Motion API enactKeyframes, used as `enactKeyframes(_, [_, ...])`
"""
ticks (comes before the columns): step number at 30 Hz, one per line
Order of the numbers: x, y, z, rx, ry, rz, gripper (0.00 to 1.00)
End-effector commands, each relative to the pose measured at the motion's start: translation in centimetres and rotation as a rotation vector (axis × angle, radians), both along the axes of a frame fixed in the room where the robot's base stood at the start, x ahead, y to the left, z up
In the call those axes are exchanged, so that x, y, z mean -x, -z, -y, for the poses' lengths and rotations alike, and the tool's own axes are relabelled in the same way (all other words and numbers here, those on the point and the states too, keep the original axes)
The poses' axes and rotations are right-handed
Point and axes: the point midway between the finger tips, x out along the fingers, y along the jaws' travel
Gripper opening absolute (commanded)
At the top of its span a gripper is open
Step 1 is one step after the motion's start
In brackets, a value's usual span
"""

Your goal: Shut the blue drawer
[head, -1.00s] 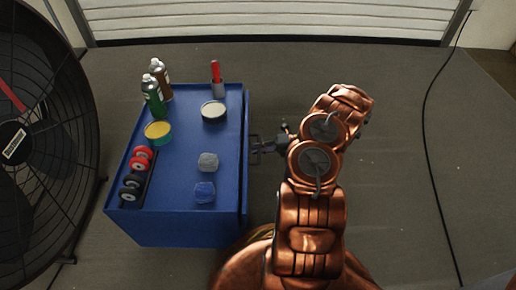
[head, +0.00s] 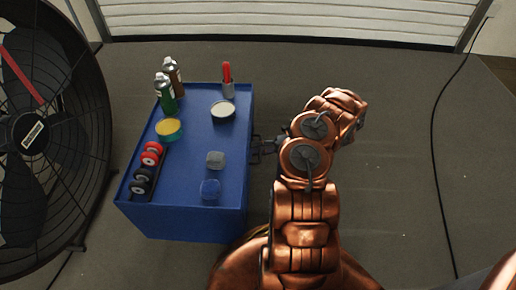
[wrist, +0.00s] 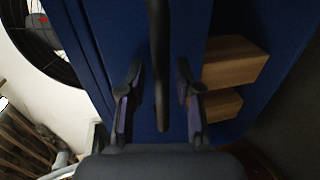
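The blue cart (head: 190,184) stands left of my arm in the head view. Its drawer side faces right, towards my gripper (head: 268,147). In the wrist view, a blue drawer front (wrist: 178,25) fills the middle, with a dark bar handle (wrist: 158,50) running along it. My gripper (wrist: 160,75) has its two fingers apart, one on each side of the handle, with visible gaps between. Whether either finger touches the handle is not clear. How far the drawer stands out is hard to tell from above; little or no gap shows at the cart's right edge.
Wooden blocks (wrist: 236,64) sit in a blue compartment beside the drawer front. Spray cans (head: 165,92), tins (head: 223,110) and small wheels (head: 146,170) stand on the cart top. A large fan (head: 45,140) is at left. A black cable (head: 436,150) lies right; floor between is clear.

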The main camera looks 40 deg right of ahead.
Motion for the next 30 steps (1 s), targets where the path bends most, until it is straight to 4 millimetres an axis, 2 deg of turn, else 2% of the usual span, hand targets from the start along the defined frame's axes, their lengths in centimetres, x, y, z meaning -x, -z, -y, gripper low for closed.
enactKeyframes(10, [0.2,0.0,0.2,0.001,0.003,-0.001,0.39])
enactKeyframes(14, [0.8,-0.2,1.0,0.002,0.006,0.0,0.39])
enactKeyframes(30, [6.7,-2.0,7.8,0.004,0.005,-0.001,0.39])
